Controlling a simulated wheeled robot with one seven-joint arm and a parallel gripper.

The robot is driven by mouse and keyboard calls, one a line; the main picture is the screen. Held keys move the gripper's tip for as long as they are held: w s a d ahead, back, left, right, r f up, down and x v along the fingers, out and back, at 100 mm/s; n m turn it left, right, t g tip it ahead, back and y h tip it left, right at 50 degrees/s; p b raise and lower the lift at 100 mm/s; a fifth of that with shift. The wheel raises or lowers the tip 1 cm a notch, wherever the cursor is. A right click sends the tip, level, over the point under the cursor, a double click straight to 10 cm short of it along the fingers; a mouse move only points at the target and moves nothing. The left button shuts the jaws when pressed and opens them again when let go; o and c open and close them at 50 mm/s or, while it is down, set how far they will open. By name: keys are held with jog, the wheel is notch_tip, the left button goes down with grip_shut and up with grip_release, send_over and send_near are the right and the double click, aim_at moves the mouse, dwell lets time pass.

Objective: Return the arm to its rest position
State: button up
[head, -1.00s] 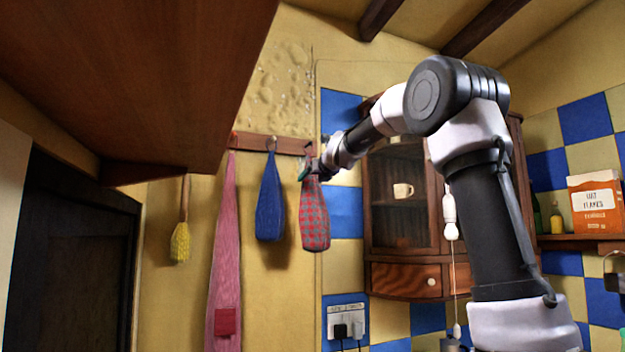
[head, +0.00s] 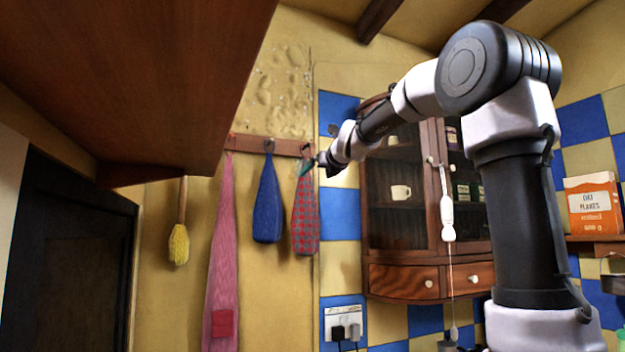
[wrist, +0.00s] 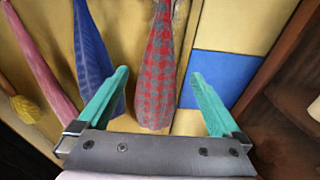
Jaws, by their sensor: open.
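My gripper (wrist: 160,100) is open in the wrist view, its two teal fingers spread wide with nothing between them that they touch. The red checked cloth (wrist: 160,65) hangs beyond and between the fingers, apart from them as far as I can see. In the head view my arm reaches left from the right side, and the small gripper end (head: 318,163) is near the upper part of the checked cloth (head: 305,215). The fingers are too small there to make out clearly.
A blue cloth (head: 267,205), a pink apron (head: 222,265) and the checked cloth hang from a wooden rail (head: 275,145). A yellow brush (head: 179,240) hangs left. A wooden cabinet (head: 390,282) stands behind my arm. A dark wooden overhang (head: 130,80) fills the upper left.

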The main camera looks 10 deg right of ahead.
jog(key=v, duration=0.4)
jog(key=shift+f, duration=0.1)
jog(key=s+d+f+n+g, duration=0.2)
jog(key=s+f+n+g, duration=0.2)
jog(key=s+f+n, duration=1.1)
jog(key=s+d+f+n+g+h, duration=0.1)
jog(key=s+f+n+g, duration=0.4)
jog(key=s+f+n, duration=0.9)
jog(key=s+f, duration=0.2)
jog(key=s, duration=0.1)
jog(key=shift+s+d+n, duration=0.15)
jog(key=shift+d+n, duration=0.25)
jog(key=shift+f, duration=0.1)
